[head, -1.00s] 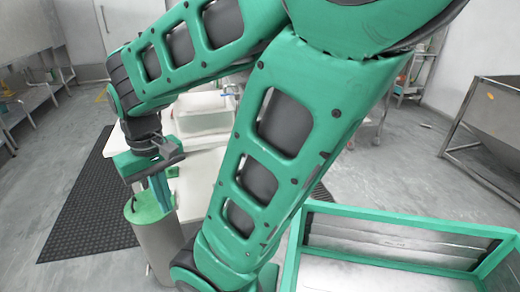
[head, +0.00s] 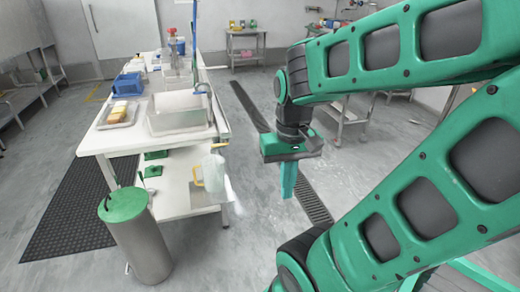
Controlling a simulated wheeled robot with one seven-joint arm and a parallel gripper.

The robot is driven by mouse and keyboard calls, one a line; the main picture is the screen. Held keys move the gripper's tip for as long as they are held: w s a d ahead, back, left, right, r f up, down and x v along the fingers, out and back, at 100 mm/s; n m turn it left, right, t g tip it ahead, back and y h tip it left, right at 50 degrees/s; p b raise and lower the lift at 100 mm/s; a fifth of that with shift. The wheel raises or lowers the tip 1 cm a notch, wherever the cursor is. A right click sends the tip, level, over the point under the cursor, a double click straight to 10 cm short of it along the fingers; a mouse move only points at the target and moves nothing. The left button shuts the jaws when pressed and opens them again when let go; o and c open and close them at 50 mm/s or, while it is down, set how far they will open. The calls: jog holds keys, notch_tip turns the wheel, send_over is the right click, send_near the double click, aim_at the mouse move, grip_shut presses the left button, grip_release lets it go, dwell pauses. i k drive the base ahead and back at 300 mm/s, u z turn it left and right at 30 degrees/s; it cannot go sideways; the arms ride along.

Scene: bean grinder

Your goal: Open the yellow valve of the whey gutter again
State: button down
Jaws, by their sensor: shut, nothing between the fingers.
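My gripper (head: 287,185) hangs in the middle of the head view, fingers pointing down and shut, with nothing in them. It is in the air right of the white table (head: 105,143). No whey gutter is clearly recognisable.
A clear basin (head: 178,122), a tray (head: 118,115) and a blue crate (head: 128,84) stand on the table. A steel cylinder with a green lid (head: 140,240) stands at front left. A floor grate (head: 312,201) runs below my gripper. Open floor lies left of the grate.

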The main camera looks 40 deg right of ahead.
aim_at(226, 144)
jog(key=z, duration=0.35)
jog(key=k, duration=0.4)
jog(key=u, duration=0.1)
jog(key=i, duration=1.75)
jog(key=z, duration=0.75)
jog(key=k, duration=0.4)
jog(key=u, duration=0.1)
